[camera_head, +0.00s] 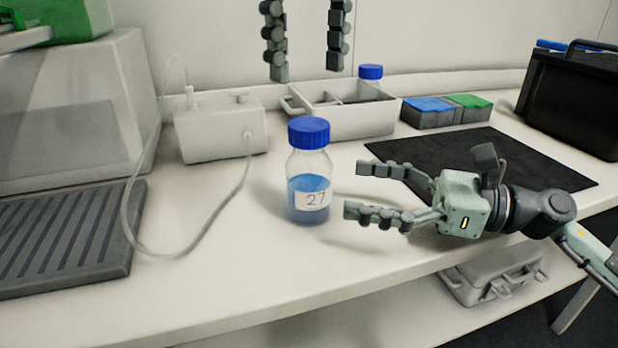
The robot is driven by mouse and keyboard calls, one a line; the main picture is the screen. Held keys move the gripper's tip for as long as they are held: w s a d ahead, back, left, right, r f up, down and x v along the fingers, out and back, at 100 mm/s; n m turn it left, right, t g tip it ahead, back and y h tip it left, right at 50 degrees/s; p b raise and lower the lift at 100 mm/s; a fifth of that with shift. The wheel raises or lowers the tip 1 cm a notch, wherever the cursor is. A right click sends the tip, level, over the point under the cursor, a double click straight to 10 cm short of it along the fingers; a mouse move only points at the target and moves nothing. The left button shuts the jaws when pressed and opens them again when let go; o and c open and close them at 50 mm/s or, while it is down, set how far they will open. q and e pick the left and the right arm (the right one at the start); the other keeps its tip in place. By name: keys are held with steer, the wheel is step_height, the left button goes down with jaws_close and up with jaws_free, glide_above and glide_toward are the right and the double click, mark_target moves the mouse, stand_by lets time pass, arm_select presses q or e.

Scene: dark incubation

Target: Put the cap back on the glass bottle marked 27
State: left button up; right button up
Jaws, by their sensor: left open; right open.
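The glass bottle marked 27 (310,168) stands upright on the white bench with blue liquid inside and its label facing me. A blue cap (309,131) sits level on its mouth; I cannot tell whether it is screwed tight. My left gripper (306,74) hangs from the top edge, fingers pointing down and wide apart, empty, above and behind the bottle. My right gripper (357,190) lies to the right of the bottle, fingers pointing left towards it, open and empty, apart from the glass.
A white box (220,130) with a looping tube stands behind left, beside a grey ribbed mat (65,240). Behind are a divided tray (345,122), another blue cap (371,72) and blue and green boxes (445,110). A black mat (540,165) lies right. The front bench is clear.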

mark_target(310, 179)
arm_select(q)
steer(key=shift+w, duration=0.1)
arm_select(e)
steer(key=shift+x, duration=3.95)
steer(key=shift+f, duration=0.1)
